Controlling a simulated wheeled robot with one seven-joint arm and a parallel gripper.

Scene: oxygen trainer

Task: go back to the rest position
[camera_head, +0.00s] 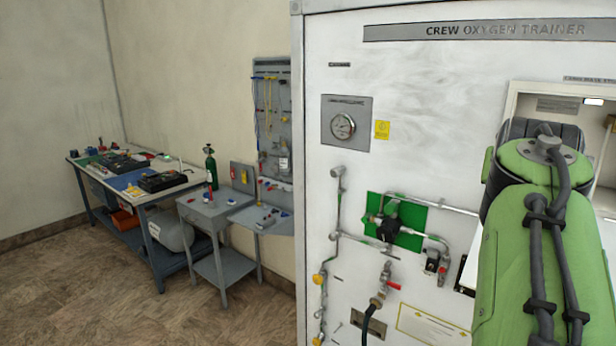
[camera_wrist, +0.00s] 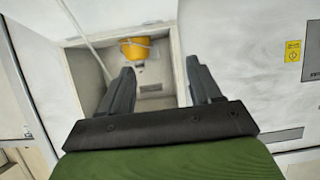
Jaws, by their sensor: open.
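My gripper (camera_wrist: 158,92) shows in the wrist view with its two dark fingers spread apart and nothing between them. Beyond the fingers is an open white compartment (camera_wrist: 88,75) with a yellow rounded thing (camera_wrist: 136,47) inside near its top. In the head view my green arm fills the right side and hides part of the open compartment (camera_head: 520,95) in the trainer panel (camera_head: 450,110). My gripper's fingers are hidden in the head view.
The panel carries a round gauge (camera_head: 343,126), a green plate with a valve (camera_head: 396,220), pipes and a red-handled valve (camera_head: 388,285). A workbench (camera_head: 150,195) and a small grey cart (camera_head: 215,208) stand at the left. The floor (camera_head: 80,295) before them is clear.

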